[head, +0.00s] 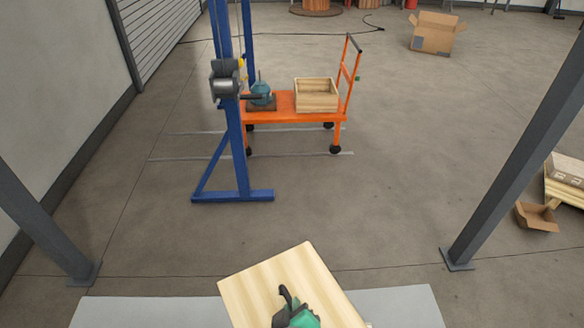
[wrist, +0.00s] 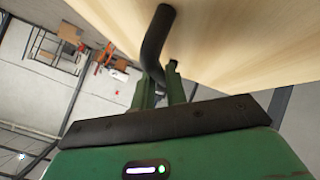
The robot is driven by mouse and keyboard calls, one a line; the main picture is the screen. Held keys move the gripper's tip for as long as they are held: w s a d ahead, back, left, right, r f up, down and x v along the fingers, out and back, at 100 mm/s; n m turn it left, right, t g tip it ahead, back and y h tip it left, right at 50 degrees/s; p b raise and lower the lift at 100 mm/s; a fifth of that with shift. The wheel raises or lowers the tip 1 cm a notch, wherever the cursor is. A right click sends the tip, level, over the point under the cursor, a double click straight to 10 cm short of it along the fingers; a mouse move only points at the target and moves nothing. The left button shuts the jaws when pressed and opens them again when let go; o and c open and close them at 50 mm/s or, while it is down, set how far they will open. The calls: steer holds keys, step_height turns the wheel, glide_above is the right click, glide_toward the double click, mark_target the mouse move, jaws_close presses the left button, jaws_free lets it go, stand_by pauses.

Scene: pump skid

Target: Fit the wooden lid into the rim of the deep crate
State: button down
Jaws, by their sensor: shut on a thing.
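The wooden lid (head: 262,283) is a pale square board at the bottom of the head view, turned at an angle. My green gripper (head: 290,300) is over its near part, shut on the lid's dark bent handle (head: 286,292). In the wrist view the lid (wrist: 250,40) fills the top right, and the handle (wrist: 155,35) runs into the fingers of my gripper (wrist: 165,88). An open wooden crate (head: 317,103) stands upright on the orange cart, well beyond the lid and apart from it. Its inside is only partly visible.
The orange cart (head: 272,116) also carries a blue pump (head: 261,93). A blue hoist frame (head: 236,150) stands at its left. Grey posts (head: 520,140) rise at both sides. Cardboard boxes (head: 433,35) lie at the back and right. The floor between lid and cart is clear.

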step_height(320, 180, up, 21)
steer(key=s+p, duration=0.2)
steer(key=p, duration=1.5)
steer(key=shift+s, duration=0.2)
